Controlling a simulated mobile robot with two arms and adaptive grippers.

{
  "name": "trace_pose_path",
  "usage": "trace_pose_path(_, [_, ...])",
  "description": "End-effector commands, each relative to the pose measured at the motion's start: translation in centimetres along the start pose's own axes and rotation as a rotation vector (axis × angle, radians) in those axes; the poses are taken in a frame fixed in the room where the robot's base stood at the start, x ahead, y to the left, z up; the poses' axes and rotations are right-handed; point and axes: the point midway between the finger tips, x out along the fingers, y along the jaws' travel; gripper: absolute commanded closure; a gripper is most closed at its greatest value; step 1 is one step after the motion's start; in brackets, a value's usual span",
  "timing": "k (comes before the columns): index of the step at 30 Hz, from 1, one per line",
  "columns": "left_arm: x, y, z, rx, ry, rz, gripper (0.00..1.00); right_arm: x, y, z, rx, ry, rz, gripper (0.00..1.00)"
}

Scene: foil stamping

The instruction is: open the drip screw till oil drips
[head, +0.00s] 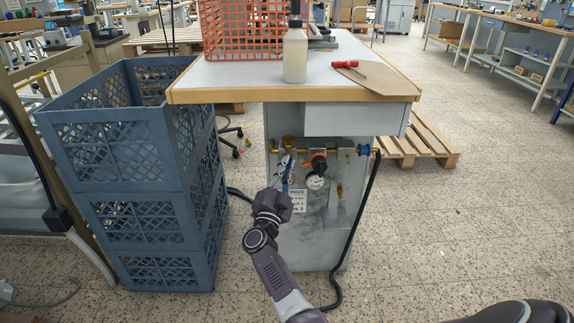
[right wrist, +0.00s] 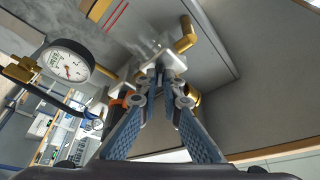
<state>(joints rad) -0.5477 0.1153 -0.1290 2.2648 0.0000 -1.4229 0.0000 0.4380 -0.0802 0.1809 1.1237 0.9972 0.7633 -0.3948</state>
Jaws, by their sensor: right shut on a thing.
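The air-line unit (head: 318,155) is fixed to the front of the grey cabinet under the table. It has brass fittings, an orange-ringed knob and a round gauge (head: 315,182); the gauge (right wrist: 68,65) also shows at left in the right wrist view. My right gripper (head: 288,166) reaches up to the unit's left part. In the right wrist view my right gripper (right wrist: 165,75) has its fingertips nearly together at a pale metal block below a brass elbow (right wrist: 185,35). It is shut on a small part, seemingly the drip screw, which the fingertips hide. No oil drops can be made out. My left gripper is out of view.
Blue crates (head: 150,215) are stacked close left of the cabinet. A black hose (head: 358,220) hangs down its right side. The tabletop (head: 225,75) overhangs the unit and bears a bottle (head: 295,55), a red-handled tool (head: 346,64) and an orange basket (head: 240,28).

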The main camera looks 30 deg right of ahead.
Motion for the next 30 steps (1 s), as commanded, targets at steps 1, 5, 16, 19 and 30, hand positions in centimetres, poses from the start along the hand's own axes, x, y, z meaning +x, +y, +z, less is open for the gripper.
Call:
trace_pose_path(1, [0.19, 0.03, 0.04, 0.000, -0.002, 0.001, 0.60, -0.08, 0.01, 0.09, 0.016, -0.002, 0.009, 1.00])
trace_pose_path(5, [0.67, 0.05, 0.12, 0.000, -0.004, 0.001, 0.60, -0.07, 0.01, 0.10, 0.047, -0.002, 0.021, 1.00])
trace_pose_path(16, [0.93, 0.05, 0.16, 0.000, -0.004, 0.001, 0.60, -0.09, 0.08, 0.14, 0.066, -0.003, 0.030, 1.00])
trace_pose_path(19, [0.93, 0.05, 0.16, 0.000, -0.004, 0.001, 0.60, -0.09, 0.08, 0.14, 0.065, -0.003, 0.029, 1.00])
trace_pose_path(30, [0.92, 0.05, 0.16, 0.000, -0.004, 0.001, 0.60, -0.03, 0.01, 0.06, 0.065, -0.001, 0.028, 0.76])
